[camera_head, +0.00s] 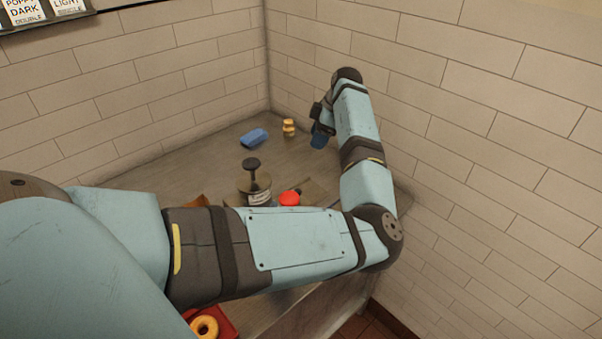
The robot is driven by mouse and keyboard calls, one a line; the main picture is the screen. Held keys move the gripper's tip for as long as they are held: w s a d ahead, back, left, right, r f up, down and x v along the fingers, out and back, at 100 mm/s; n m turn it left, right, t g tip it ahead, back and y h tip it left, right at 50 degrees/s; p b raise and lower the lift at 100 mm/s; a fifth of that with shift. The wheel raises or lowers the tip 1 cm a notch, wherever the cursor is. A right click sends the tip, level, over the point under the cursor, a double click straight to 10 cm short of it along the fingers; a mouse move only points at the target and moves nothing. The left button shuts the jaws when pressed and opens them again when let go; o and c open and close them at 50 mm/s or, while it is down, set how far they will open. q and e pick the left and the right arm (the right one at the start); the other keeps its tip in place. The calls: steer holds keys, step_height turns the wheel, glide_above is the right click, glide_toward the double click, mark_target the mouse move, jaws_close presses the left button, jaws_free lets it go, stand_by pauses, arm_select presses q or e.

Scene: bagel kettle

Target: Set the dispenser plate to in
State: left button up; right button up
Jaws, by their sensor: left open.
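A dark canister with a black knob on top and a pale label (256,188) stands on the metal counter in mid view. It may be the dispenser. A red rounded knob (289,198) sits just right of it, with a dark part beside it. I cannot clearly make out the dispenser plate; my left arm hides the lower part of this area. My left gripper (319,140) is open at the far right of the counter, pointing down, beyond the canister and apart from it. The blue part at its tip is too small to read clearly. My right gripper is out of view.
A blue block-like object (254,136) and a small yellow object (289,127) are near the back corner. Tiled walls close the counter (180,160) behind and at right. A bagel (204,327) lies in a red tray (228,326) at the bottom.

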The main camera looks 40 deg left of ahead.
mark_target(298, 190)
arm_select(q)
steer(key=d+b+x, duration=0.1)
steer(key=x, duration=1.1)
steer(key=d+f+b+x, duration=0.1)
steer(key=x, duration=0.6)
steer(key=shift+d+b, duration=0.3)
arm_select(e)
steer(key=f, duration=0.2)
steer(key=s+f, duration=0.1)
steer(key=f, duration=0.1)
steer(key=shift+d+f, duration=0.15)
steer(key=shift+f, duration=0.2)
arm_select(q)
jaws_close()
